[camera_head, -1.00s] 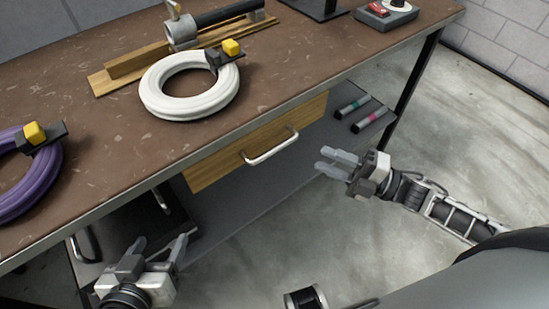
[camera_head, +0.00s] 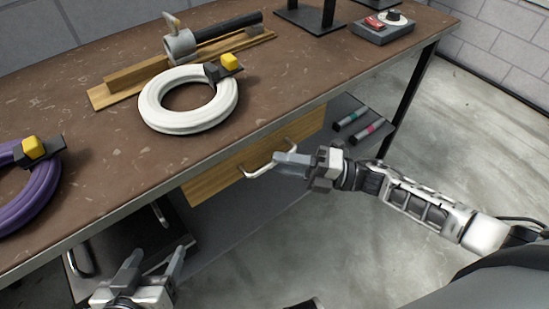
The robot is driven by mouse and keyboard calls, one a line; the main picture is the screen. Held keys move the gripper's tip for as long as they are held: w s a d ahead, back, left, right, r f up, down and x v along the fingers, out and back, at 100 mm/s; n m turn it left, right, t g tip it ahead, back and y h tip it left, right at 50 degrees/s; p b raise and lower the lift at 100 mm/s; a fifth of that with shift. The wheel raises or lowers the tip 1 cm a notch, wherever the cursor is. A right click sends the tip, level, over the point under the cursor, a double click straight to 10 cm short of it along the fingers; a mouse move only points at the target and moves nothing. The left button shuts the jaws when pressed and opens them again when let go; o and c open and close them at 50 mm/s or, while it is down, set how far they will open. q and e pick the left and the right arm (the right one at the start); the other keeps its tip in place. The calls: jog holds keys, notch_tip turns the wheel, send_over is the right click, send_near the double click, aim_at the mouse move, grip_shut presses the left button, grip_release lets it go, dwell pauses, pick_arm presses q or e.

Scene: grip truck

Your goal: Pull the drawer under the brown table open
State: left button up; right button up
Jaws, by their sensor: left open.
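The drawer has a light wooden front (camera_head: 215,178) under the front edge of the brown table (camera_head: 110,150). It looks shut. Its silver bar handle (camera_head: 262,170) is partly covered by my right gripper (camera_head: 290,162). The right gripper's fingers point left and overlap the right part of the handle. Whether they touch or enclose it, and how far apart they are, I cannot tell. My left gripper (camera_head: 155,262) is open and empty at the lower left, below the table edge and left of the drawer.
A white coil (camera_head: 158,112) and a purple coil (camera_head: 30,205) lie on the table. A wooden piece with a black-handled tool (camera_head: 225,32) and a grey control box (camera_head: 383,28) are farther back. Two dark cylinders (camera_head: 350,118) lie on a lower shelf. Floor right of the table is clear.

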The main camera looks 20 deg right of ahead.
jog(key=shift+x, duration=1.15)
grip_shut()
